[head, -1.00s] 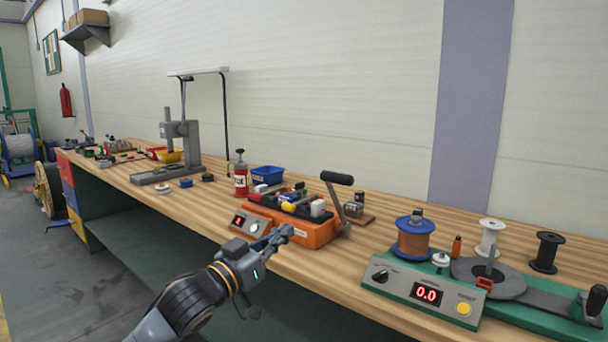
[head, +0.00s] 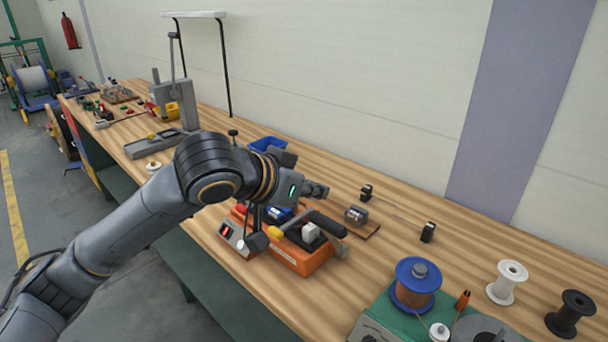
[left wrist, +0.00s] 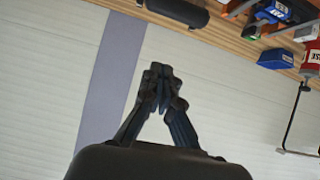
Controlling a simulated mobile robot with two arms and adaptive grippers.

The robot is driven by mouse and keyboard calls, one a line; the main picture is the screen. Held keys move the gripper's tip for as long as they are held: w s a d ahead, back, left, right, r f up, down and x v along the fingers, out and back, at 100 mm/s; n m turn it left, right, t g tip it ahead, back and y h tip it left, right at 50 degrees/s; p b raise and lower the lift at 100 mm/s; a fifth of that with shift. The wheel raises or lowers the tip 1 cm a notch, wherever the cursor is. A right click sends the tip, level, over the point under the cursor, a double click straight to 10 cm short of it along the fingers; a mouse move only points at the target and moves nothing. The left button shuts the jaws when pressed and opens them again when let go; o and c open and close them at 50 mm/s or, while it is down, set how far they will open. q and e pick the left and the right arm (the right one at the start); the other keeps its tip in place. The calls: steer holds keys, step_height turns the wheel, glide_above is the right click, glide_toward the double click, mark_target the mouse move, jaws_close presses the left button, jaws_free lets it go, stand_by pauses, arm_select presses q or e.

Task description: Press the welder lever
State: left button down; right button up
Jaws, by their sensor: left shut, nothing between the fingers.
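The welder (head: 299,259) is an orange box on the bench, with small items on top. Its lever has a thick black handle (head: 325,223) at the right end, over the box, on a grey arm (head: 342,250). My left gripper (head: 318,191) is shut and empty, above and behind the handle in the head view, apparently apart from it. My left arm hides the welder's back left part. In the left wrist view the shut fingertips (left wrist: 160,76) point towards the wall, with the black handle (left wrist: 178,11) at the top edge. My right gripper is not in view.
A thin rod with black end blocks (head: 428,232) lies behind the welder, near a small wooden board (head: 361,222). A blue-flanged spool (head: 417,284), a white spool (head: 507,283) and a black spool (head: 571,314) stand right. A grey press stand (head: 176,107) is further left.

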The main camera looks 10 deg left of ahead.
mark_target(330, 219)
arm_select(q)
steer(key=shift+s+a+r, duration=0.15)
steer(key=shift+r, duration=0.2)
steer(key=shift+s, duration=0.1)
steer(key=p+x, duration=0.2)
steer(key=x, duration=0.8)
steer(key=s+a+f, duration=0.1)
steer(key=s+a+f+p, duration=0.1)
steer(key=shift+s+a+f, duration=0.15)
steer(key=shift+s+f, duration=0.1)
steer(key=shift+s, duration=0.1)
steer(key=shift+w+f, duration=0.1)
